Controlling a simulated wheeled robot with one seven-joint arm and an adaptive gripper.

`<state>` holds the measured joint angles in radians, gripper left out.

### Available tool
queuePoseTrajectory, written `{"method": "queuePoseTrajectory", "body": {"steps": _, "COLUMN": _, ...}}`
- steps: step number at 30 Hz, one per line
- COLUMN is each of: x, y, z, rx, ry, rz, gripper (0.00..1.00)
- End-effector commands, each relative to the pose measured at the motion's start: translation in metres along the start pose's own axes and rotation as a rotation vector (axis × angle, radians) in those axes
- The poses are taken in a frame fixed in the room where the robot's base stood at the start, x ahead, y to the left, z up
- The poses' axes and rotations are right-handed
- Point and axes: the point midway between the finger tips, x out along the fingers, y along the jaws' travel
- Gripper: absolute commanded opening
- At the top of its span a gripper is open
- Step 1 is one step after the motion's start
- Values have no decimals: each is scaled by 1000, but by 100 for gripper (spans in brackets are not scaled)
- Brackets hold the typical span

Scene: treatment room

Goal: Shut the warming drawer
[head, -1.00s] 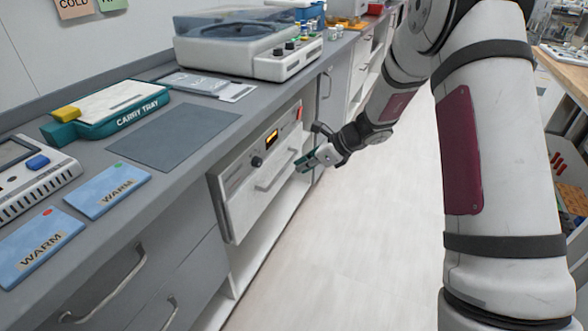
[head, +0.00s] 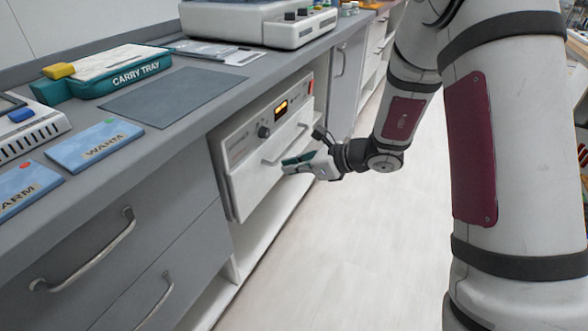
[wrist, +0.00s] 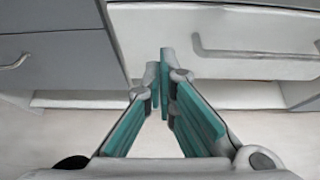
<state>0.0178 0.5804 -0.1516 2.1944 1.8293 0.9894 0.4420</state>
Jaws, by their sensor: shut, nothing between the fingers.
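The warming drawer (head: 262,185) is a white front with a bar handle (head: 285,145), below a control panel with an orange display, under the grey counter. Its left edge seems to stand slightly proud of the cabinet; how far out is hard to tell. The wrist view shows its white front (wrist: 160,40) and the handle (wrist: 250,54) at upper right. My gripper (head: 290,163) is shut and empty, teal fingers pointing at the drawer front, just below the handle in the head view. In the wrist view my fingertips (wrist: 158,75) overlap the front's lower left part; contact is unclear.
Grey drawers with bar handles (head: 95,250) are left of the warming drawer, and an open shelf (head: 265,245) is below it. The counter holds a carry tray (head: 110,75), a dark mat (head: 175,95) and blue WARM cards (head: 95,145). The pale floor (head: 350,260) is clear.

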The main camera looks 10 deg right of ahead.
Motion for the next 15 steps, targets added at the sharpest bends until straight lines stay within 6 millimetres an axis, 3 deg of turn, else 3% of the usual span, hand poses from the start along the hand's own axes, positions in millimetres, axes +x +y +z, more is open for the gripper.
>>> {"method": "queuePoseTrajectory", "body": {"steps": 9, "x": 65, "y": 1, "z": -2, "rx": -2, "ry": 1, "rz": 4, "gripper": 0}}
{"method": "queuePoseTrajectory", "body": {"steps": 15, "x": 88, "y": 0, "z": 13, "rx": -2, "ry": 0, "rz": 1, "gripper": 0}}
